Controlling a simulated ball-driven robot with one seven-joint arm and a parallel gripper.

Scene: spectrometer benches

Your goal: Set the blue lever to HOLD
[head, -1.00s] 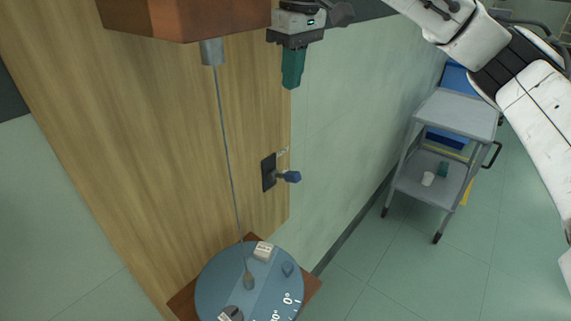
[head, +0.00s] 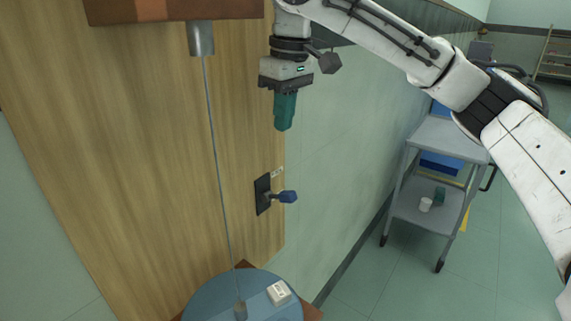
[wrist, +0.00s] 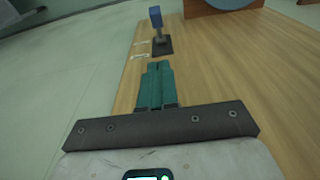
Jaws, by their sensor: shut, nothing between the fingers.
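The blue lever (head: 287,197) sticks out from a dark plate (head: 263,194) on the wooden panel, pointing right in the head view. In the wrist view the lever (wrist: 155,17) stands up from its plate (wrist: 162,46), beyond the fingertips. Small white labels (wrist: 140,56) lie beside the plate, too small to read. My gripper (head: 283,128) hangs above the lever in the head view, its teal fingers pointing down. The fingers (wrist: 158,66) are shut, empty and apart from the lever.
A pendulum rod (head: 218,160) hangs left of the lever, over a round blue disc (head: 205,297) bearing a white block (head: 279,292). A grey cart (head: 403,206) stands at right. The wooden panel (head: 140,150) around the lever is largely bare.

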